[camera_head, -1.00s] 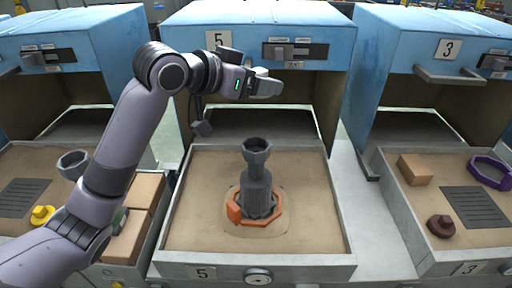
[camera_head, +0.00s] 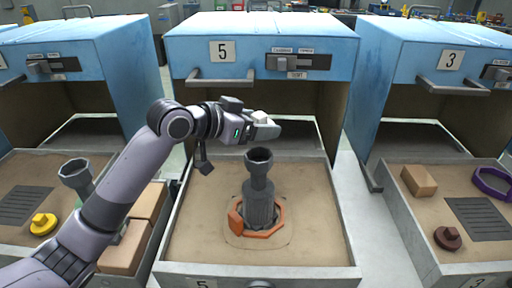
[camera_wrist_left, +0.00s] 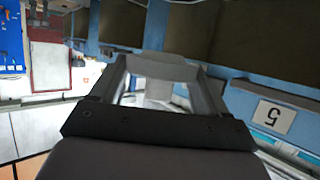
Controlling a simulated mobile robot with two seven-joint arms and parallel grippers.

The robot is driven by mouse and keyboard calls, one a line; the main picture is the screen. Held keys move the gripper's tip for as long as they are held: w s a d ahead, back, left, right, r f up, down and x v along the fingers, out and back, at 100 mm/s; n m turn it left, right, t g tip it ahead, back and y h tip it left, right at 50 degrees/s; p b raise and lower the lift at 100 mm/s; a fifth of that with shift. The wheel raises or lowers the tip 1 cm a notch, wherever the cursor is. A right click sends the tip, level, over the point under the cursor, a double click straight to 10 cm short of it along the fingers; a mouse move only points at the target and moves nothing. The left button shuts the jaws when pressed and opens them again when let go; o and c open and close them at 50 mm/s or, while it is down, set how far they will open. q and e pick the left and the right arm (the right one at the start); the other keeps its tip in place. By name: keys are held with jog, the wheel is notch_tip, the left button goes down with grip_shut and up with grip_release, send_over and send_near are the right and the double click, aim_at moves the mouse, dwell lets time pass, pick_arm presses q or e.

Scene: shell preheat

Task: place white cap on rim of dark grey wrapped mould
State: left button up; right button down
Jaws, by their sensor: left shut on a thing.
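The dark grey wrapped mould (camera_head: 260,208) stands upright in the middle tray, with a flared cup-like rim (camera_head: 258,157) at its top. An orange ring (camera_head: 265,233) lies around its base. My left gripper (camera_head: 266,130) is shut on the white cap (camera_head: 262,116), which shows as a small pale piece at the fingertips. In the head view the gripper appears just above the rim, apart from it. In the left wrist view a pale grey piece (camera_wrist_left: 165,67) spans the fingertips; its outline is partly hidden. My right gripper is in neither view.
A blue oven (camera_head: 200,52) marked 5 stands open behind the tray (camera_head: 345,240). The left tray holds a grey funnel-topped piece (camera_head: 76,172), a yellow piece (camera_head: 43,223) and tan blocks (camera_head: 128,246). The right tray holds a tan block (camera_head: 419,180), a brown piece (camera_head: 448,238) and a purple ring (camera_head: 492,184).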

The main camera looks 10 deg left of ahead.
aim_at(256, 148)
pick_arm(q)
jog(key=shift+f, duration=3.1)
jog(key=o, duration=1)
jog(key=shift+f, duration=0.15)
jog(key=shift+o, duration=0.2)
jog(key=shift+s+a+r, duration=0.1)
jog(key=shift+r, duration=0.15)
jog(key=v, duration=1.1)
jog(key=shift+s+a+r+b, duration=0.15)
jog(key=shift+s+b, duration=0.1)
jog(key=shift+b, duration=0.05)
